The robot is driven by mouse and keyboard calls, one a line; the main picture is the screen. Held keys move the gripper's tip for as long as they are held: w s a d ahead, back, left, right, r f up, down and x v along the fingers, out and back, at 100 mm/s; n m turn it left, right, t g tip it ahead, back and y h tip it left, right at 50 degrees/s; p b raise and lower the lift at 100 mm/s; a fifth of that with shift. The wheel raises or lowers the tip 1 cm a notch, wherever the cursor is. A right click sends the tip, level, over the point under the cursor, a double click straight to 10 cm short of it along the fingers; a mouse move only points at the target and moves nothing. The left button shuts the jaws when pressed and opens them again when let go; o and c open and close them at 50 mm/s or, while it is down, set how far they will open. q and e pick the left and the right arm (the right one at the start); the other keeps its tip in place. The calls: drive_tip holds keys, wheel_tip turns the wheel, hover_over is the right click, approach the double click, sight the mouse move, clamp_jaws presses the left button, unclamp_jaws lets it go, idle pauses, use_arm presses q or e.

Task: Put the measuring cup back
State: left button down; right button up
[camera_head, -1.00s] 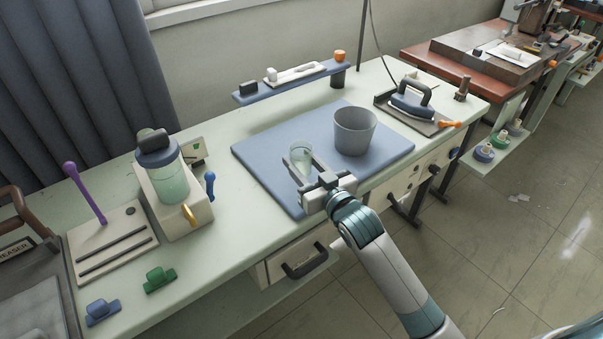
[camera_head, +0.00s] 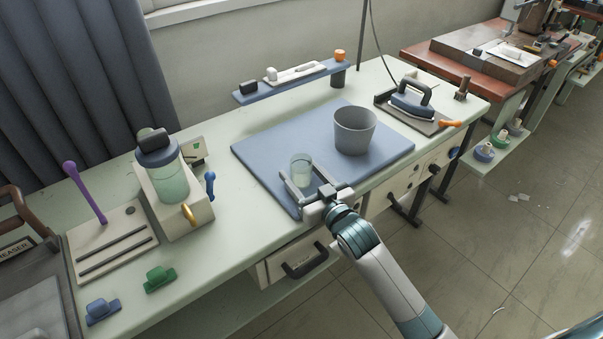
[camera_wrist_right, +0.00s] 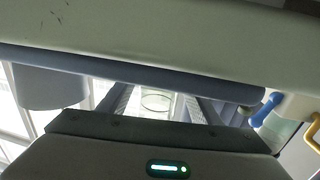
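The measuring cup (camera_head: 301,172) is a small clear cup, upright on the blue mat (camera_head: 262,153), in front of the grey bucket and to its left. My right gripper (camera_head: 303,178) is open, with one finger on each side of the cup and a gap visible around it. In the right wrist view the cup (camera_wrist_right: 156,101) shows between the two spread fingers (camera_wrist_right: 155,108); its lower part is hidden. My left gripper is not in view.
A grey bucket (camera_head: 354,131) stands on the mat. A lidded clear jar (camera_head: 167,172) on a beige base is to the left. A small iron (camera_head: 411,101) is at the right. A blue raised shelf (camera_head: 300,82) runs along the back.

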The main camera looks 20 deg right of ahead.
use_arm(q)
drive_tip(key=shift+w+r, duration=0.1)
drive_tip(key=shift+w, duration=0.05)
use_arm(e)
drive_tip(key=shift+s+r, duration=0.1)
drive_tip(key=shift+r, duration=0.05)
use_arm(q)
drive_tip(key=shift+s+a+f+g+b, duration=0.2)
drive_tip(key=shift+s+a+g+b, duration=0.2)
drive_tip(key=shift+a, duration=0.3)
use_arm(e)
drive_tip(key=v, duration=1.1)
drive_tip(key=shift+s, duration=0.4)
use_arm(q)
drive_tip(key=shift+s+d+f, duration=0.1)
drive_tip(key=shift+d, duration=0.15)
use_arm(e)
drive_tip(key=shift+d, duration=0.1)
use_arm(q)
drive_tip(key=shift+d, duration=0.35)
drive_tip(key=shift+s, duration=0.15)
use_arm(e)
drive_tip(key=shift+s, duration=0.1)
